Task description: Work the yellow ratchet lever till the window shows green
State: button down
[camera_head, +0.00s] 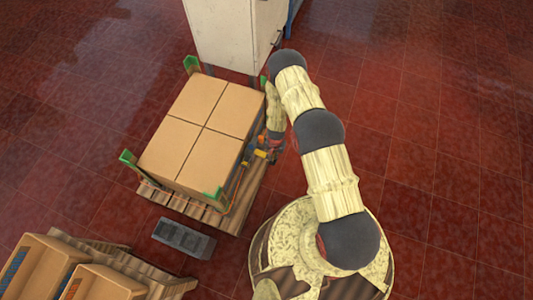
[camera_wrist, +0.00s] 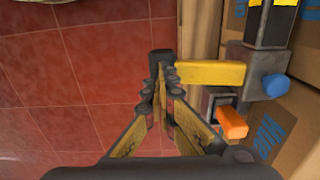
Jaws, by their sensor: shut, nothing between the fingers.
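The yellow ratchet lever (camera_wrist: 212,73) sticks out to the left from a dark grey ratchet block (camera_wrist: 242,60) in the wrist view. My gripper (camera_wrist: 162,70) is shut and empty, its fingertips at the lever's free left end. I cannot tell whether they touch it. A blue knob (camera_wrist: 275,85) sits on the block's right, and an orange tab (camera_wrist: 231,122) is below the lever. No green window shows clearly. In the head view my gripper (camera_head: 272,150) is at the right side of the boxes, and the ratchet there is small and partly hidden.
Several cardboard boxes (camera_head: 205,125) with green corner guards (camera_head: 128,158) stand on a wooden pallet (camera_head: 225,218). A white cabinet (camera_head: 235,35) is behind. A grey block (camera_head: 183,238) and open cartons (camera_head: 45,270) are at the front left. The red tiled floor (camera_head: 440,130) to the right is clear.

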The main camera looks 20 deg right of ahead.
jog(key=shift+s+d+r, duration=0.1)
jog(key=shift+s+r, duration=0.05)
jog(key=shift+r, duration=0.15)
